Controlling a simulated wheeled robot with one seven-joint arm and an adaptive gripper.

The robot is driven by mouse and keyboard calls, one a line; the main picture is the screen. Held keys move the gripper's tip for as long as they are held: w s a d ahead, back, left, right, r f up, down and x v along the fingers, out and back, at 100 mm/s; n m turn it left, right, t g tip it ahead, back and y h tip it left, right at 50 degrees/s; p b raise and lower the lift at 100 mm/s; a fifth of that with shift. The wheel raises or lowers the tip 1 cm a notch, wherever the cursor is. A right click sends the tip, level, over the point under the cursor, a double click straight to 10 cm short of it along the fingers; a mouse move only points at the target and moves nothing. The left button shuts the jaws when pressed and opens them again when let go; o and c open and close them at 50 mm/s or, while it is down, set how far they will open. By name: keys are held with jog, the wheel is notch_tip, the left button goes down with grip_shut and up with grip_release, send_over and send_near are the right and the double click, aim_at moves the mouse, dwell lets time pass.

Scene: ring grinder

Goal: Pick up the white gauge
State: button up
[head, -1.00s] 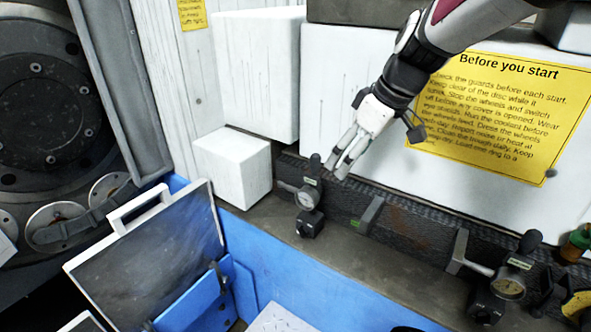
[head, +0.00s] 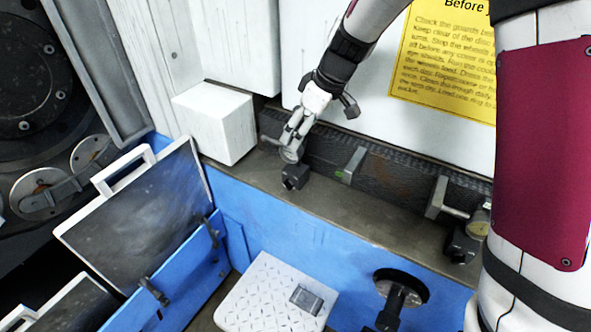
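A gauge with a pale round dial (head: 290,153) stands on a small dark block (head: 295,176) on the ledge, left of centre in the head view. My gripper (head: 290,143) reaches down from above, with its light fingers at the gauge and overlapping its upper part. The fingers hide the gauge's top. I cannot tell whether they are closed on it or only beside it. A second gauge with a yellowish dial (head: 479,222) stands on the ledge at right, partly hidden by my arm.
A white block (head: 215,122) stands close to the left of my gripper. A grey bracket (head: 351,164) stands to its right. A dark textured strip (head: 390,177) runs behind. The ledge front (head: 340,203) is bare. A white perforated plate (head: 262,292) lies below.

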jog(key=x, duration=0.5)
jog(key=shift+w+d+p, duration=0.1)
jog(key=shift+w+p, duration=0.05)
jog(key=shift+p, duration=0.25)
grip_shut()
jog(key=shift+w+r, duration=0.1)
jog(key=shift+r, duration=0.05)
